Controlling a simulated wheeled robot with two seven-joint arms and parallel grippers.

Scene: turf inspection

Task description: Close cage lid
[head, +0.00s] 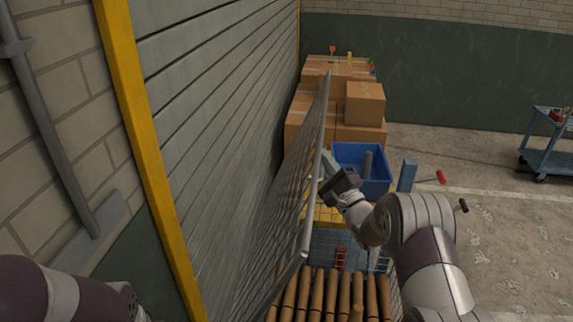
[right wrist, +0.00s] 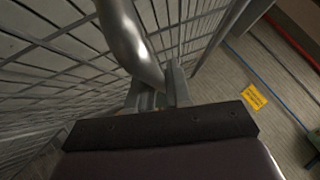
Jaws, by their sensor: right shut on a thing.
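The cage lid (head: 290,190) is a grey wire-mesh panel with a tubular rim. It stands raised and steeply tilted beside the slatted wall in the head view. The open cage (head: 335,245) is below it, with brown wooden rods (head: 325,295) inside. My right gripper (head: 326,170) is at the lid's rim on its right side and is shut on it. In the right wrist view the rim tube (right wrist: 128,38) runs down to my right gripper's fingers (right wrist: 158,92), with mesh behind. My left arm shows at the lower left, but its gripper is out of view.
A blue bin (head: 378,182) and stacked cardboard boxes (head: 345,118) stand beyond the cage. The slatted wall (head: 215,100) and yellow post (head: 140,130) are close on the left. A blue cart (head: 548,158) stands far right.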

